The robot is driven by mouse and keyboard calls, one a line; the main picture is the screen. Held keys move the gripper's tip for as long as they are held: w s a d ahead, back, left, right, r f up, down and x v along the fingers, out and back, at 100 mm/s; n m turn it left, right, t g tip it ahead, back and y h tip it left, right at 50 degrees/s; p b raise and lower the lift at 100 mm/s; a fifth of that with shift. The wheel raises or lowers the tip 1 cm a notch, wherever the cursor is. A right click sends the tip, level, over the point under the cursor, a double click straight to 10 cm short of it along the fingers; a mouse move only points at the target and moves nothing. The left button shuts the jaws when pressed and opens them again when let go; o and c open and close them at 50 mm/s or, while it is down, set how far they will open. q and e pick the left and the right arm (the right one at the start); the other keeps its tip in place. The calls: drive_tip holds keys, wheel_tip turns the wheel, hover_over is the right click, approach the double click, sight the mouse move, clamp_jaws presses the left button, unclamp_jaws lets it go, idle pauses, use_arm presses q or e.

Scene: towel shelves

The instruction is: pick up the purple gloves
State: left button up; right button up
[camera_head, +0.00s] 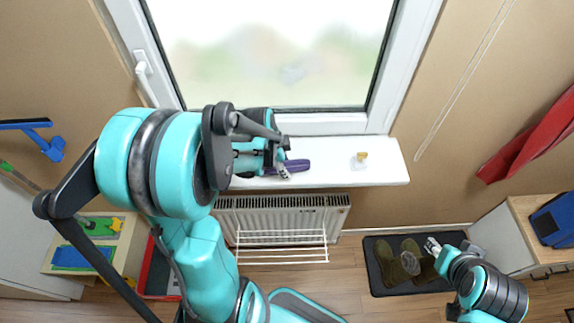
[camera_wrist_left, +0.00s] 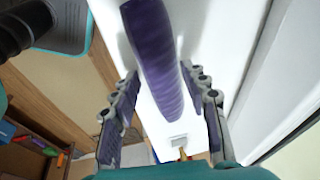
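The purple gloves (camera_head: 294,166) lie on the white window sill, partly hidden behind my left gripper in the head view. In the left wrist view the gloves (camera_wrist_left: 155,60) show as one long purple shape. My left gripper (camera_head: 282,160) is over the sill at the gloves' left end. In the left wrist view its fingers (camera_wrist_left: 162,105) are spread, one on each side of the gloves, with gaps showing. My right gripper (camera_head: 432,246) is low at the right, above a dark mat and away from the gloves; its fingers are too small to judge.
The window sill (camera_head: 387,174) has a small yellow-and-white item (camera_head: 361,158) right of the gloves. The window (camera_head: 270,55) rises behind it. A radiator (camera_head: 280,217) with a white drying rack (camera_head: 281,248) is below. The dark mat (camera_head: 385,282) holds boots.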

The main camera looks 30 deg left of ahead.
use_arm(q)
drive_tip(key=shift+c, duration=1.4)
drive_tip(key=shift+r, duration=0.15)
